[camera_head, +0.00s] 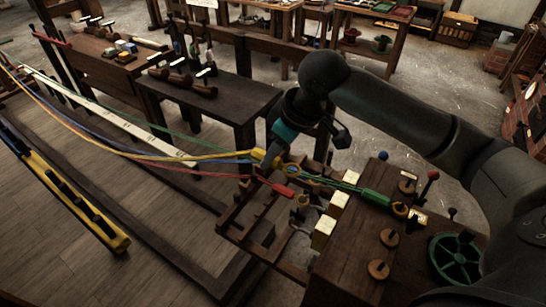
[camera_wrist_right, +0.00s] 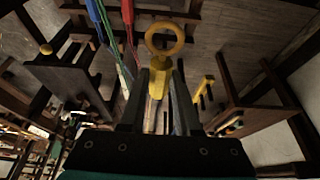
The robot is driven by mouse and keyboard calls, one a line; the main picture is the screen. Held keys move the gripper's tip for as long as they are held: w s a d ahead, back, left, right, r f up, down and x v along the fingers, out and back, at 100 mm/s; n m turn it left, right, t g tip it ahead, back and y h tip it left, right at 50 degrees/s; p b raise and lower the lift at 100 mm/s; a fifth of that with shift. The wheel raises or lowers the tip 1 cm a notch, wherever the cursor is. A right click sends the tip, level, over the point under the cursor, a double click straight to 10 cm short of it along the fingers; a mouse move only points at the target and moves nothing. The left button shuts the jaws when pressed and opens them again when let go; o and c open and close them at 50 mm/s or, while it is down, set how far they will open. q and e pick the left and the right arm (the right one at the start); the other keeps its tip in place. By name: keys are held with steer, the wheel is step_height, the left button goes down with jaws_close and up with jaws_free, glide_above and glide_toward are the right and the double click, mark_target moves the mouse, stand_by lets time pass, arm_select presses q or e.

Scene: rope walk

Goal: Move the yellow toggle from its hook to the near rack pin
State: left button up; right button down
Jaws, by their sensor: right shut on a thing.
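The yellow toggle (camera_wrist_right: 157,84) stands between the fingers of my right gripper (camera_wrist_right: 158,100) in the wrist view, with its ring (camera_wrist_right: 165,38) beyond the fingertips. My right gripper (camera_head: 272,165) is shut on it. In the head view the yellow toggle (camera_head: 257,155) is at the fingertips, partly hidden, with the yellow rope running left from it. It is held above a dark wooden frame with pegs (camera_head: 240,232), beside the brass hook blocks (camera_head: 323,232). I cannot tell which peg is the near rack pin. My left gripper is not in view.
A red toggle (camera_head: 283,190) lies close below the gripper. A green toggle (camera_head: 376,198) reaches the wooden bench (camera_head: 345,265), which carries knobbed levers, wooden discs and a green wheel (camera_head: 456,260). Several taut ropes run left. Dark benches (camera_head: 215,100) stand behind.

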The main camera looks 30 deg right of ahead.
arm_select(q)
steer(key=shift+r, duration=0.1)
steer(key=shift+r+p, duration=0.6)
steer(key=shift+p, duration=0.15)
